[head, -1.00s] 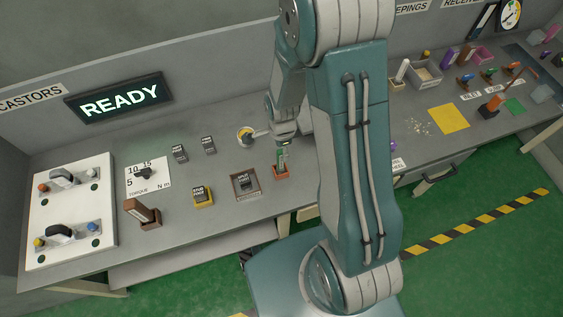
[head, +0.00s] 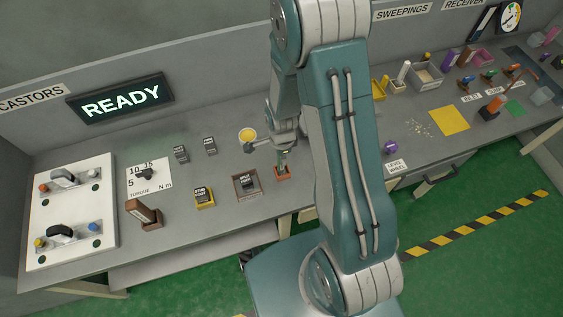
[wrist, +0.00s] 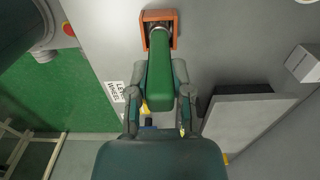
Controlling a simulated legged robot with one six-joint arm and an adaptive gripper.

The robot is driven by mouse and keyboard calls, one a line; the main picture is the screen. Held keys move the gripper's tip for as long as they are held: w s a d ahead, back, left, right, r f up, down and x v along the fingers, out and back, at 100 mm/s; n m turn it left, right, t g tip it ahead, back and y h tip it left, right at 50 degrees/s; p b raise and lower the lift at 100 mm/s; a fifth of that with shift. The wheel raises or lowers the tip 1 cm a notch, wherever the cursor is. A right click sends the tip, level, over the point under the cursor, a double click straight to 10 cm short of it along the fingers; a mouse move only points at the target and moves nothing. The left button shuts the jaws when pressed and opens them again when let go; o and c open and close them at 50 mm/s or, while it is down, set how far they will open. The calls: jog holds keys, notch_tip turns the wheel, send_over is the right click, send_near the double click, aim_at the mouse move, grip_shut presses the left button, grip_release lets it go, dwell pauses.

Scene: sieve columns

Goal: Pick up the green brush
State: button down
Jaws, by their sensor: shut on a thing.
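The green brush (wrist: 160,85) stands in a small orange holder (wrist: 174,28) in the wrist view, its lower end inside the holder. In the head view the orange holder (head: 283,174) sits near the bench's front edge, and the brush is mostly hidden by my gripper (head: 283,160). In the wrist view my gripper (wrist: 161,75) has one finger on each side of the green handle, shut on it. Whether the brush's lower end is lifted at all cannot be told.
A split pins tray (head: 246,184) and a yellow stub box (head: 203,197) stand left of the holder. A round yellow dish (head: 247,135) is behind. A purple knob (head: 390,147) and a label (head: 396,166) lie right of my arm.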

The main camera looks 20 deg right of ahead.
jog(key=shift+r, duration=0.75)
jog(key=s+a+r, duration=0.7)
jog(key=a+r, duration=0.4)
jog(key=a, duration=0.1)
jog(key=shift+r, duration=0.25)
jog(key=shift+a, duration=0.1)
